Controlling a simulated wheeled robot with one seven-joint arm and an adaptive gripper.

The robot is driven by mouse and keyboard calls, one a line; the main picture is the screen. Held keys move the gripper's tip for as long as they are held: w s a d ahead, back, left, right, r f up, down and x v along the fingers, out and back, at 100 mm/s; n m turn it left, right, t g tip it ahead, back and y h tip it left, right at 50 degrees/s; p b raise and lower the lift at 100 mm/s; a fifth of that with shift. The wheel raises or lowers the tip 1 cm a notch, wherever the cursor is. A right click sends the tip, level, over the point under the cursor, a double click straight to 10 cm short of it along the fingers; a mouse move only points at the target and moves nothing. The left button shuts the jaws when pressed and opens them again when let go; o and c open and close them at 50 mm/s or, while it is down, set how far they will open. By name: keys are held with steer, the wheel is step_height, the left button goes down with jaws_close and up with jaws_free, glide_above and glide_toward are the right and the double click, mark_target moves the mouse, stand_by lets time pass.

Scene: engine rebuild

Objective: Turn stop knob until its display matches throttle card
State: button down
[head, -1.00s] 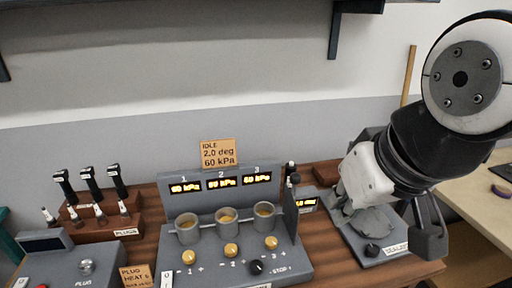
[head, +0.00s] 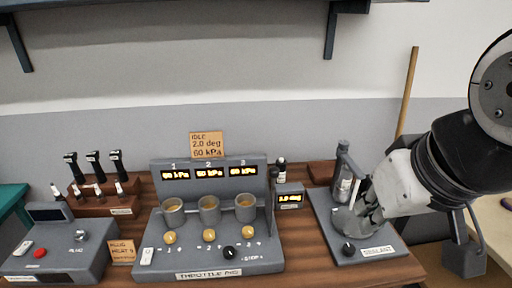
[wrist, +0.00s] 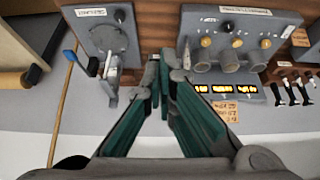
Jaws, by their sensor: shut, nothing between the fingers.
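The black stop knob (head: 230,252) sits at the front of the grey throttle rig (head: 180,262), right of its middle; it also shows in the wrist view (wrist: 227,26). The tan throttle card (head: 207,145) stands above the rig and reads IDLE, 2.0 deg, 60 kPa. A small lit display box (head: 290,199) stands just right of the rig; it shows a deg value too small to read surely. My gripper (head: 354,222) is shut and empty, in front of the stand at the right, apart from the knob. Its green-padded fingers (wrist: 162,66) close together in the wrist view.
The rig has three cups, three yellow knobs (head: 169,237) and three kPa displays (head: 209,173). A labelled grey stand (head: 388,246) with a bottle lies at the right, close to my gripper. A plug rack (head: 105,200) and a grey box (head: 60,252) with a red button are at the left.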

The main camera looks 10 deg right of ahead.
stand_by(0.3)
steer(key=c, duration=1.6)
jaws_free()
steer(key=shift+w+a, duration=0.1)
steer(key=shift+w, duration=0.05)
steer(key=shift+c, duration=0.2)
steer(key=o, duration=0.4)
steer(key=w+a+g, duration=0.1)
steer(key=w+a, duration=0.3)
steer(key=w, duration=0.2)
steer(key=shift+f+g, duration=0.25)
steer(key=shift+g, duration=0.05)
steer(key=g, duration=0.4)
glide_above(229, 251)
step_height(229, 251, down, 15)
steer(key=shift+m, duration=0.4)
step_height(229, 251, down, 13)
steer(key=shift+f+p, duration=0.2)
steer(key=shift+p, duration=0.8)
jaws_close()
